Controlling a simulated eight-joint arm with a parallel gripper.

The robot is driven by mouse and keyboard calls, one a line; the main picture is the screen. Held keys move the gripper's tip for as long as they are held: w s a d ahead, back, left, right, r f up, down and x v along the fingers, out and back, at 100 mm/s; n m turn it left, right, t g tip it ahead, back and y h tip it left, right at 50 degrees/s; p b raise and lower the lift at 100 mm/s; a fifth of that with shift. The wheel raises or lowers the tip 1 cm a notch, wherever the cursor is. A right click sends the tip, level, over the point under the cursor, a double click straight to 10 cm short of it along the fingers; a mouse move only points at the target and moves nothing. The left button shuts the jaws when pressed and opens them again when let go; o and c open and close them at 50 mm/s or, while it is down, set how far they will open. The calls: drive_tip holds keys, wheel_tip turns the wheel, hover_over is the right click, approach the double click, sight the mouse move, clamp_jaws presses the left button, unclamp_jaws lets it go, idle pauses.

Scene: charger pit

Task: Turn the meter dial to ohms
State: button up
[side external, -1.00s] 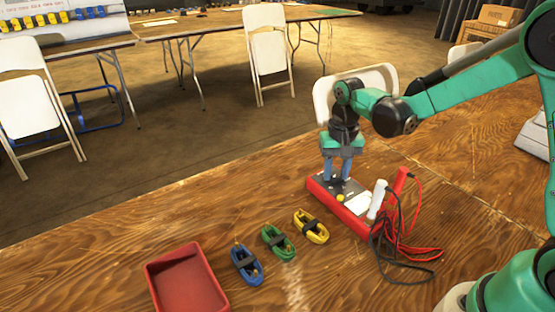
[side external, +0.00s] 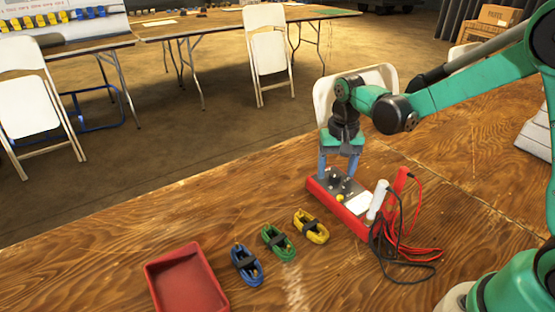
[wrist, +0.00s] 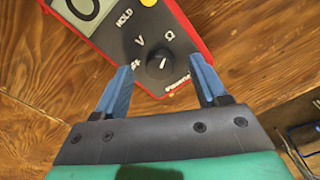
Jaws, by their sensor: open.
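The V sign (wrist: 140,41) is to the left of that. My gripper (wrist: 162,65) is open, with its blue fingers spread on either side of the dial and a visible gap to it. In the side view my gripper (side external: 339,168) is over the far end of the meter.
Red and black leads with probes (side external: 400,245) lie at the meter's right. Coiled yellow (side external: 311,227), green (side external: 278,242) and blue (side external: 246,264) cables lie to the left, beside a red tray (side external: 185,280). A white chair (side external: 385,76) stands behind the bench edge.

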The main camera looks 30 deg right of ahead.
sight(336, 174)
drive_tip(key=shift+r, duration=2.55)
drive_tip(key=shift+s+r, duration=0.1)
drive_tip(key=shift+r, duration=0.05)
drive_tip(key=s+a+r+n+t, duration=0.3)
drive_tip(key=s+r+n+t, duration=0.1)
drive_tip(key=s+n+t, duration=0.2)
drive_tip(key=s+t, duration=0.1)
drive_tip(key=s, duration=0.1)
drive_tip(key=shift+s+a, duration=0.25)
drive_tip(key=shift+s, duration=0.05)
